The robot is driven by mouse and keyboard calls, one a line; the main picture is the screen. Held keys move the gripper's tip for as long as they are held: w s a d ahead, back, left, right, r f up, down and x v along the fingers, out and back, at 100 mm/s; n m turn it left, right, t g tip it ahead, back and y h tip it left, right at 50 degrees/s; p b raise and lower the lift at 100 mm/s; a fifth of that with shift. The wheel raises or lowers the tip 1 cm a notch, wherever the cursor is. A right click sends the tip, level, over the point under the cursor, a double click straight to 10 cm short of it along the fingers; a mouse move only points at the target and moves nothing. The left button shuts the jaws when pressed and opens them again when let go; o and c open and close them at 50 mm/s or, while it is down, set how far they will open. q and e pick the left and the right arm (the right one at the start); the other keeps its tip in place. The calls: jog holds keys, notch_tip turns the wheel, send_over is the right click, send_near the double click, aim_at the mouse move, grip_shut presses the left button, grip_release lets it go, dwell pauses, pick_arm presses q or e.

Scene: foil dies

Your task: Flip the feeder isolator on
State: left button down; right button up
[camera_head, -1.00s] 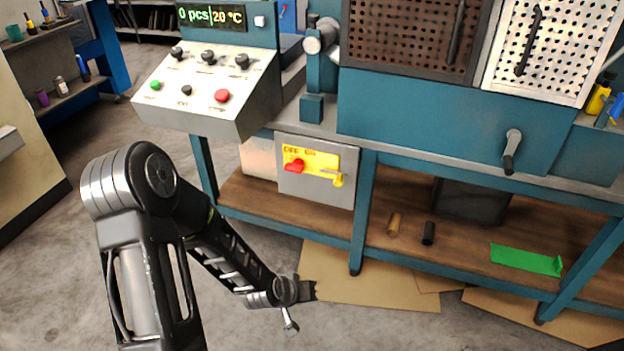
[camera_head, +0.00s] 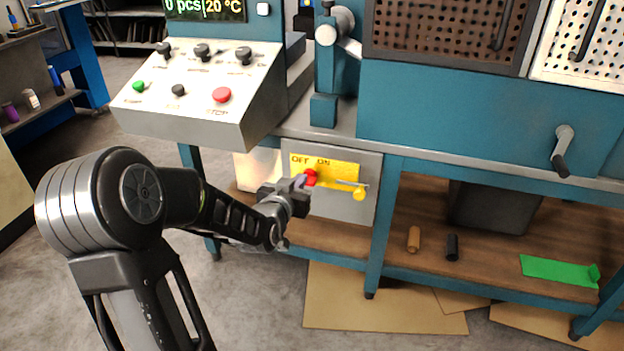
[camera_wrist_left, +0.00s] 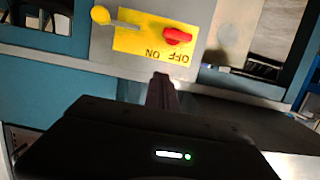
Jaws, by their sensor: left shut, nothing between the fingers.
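The feeder isolator is a grey box with a yellow plate (camera_head: 337,170) marked OFF and ON, under the machine's console. Its red knob (camera_head: 311,177) sits on the left part of the plate in the head view, partly hidden by my left gripper (camera_head: 300,183). In the left wrist view the red knob (camera_wrist_left: 178,36) shows upside down near the OFF mark. A yellow-knobbed lever (camera_head: 359,192) is at the plate's right. My left gripper is shut and empty, its tips close to the red knob; contact cannot be told. In the wrist view its shut fingers (camera_wrist_left: 162,88) point at the plate.
The sloped console (camera_head: 200,95) with knobs and buttons overhangs the isolator on the upper left. A teal table leg (camera_head: 384,225) stands right of the box. The lower shelf (camera_head: 480,245) holds two small cylinders and a green piece.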

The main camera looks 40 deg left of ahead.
pick_arm(q)
jog(key=shift+w, duration=0.15)
jog(key=b, duration=0.2)
send_over(311, 179)
jog(key=s+d, duration=0.2)
jog(key=s, duration=0.1)
notch_tip(311, 179, down, 3)
jog(key=f, duration=0.2)
jog(key=f+b, duration=0.1)
jog(key=shift+w+a+f, duration=0.25)
jog(key=shift+w, duration=0.1)
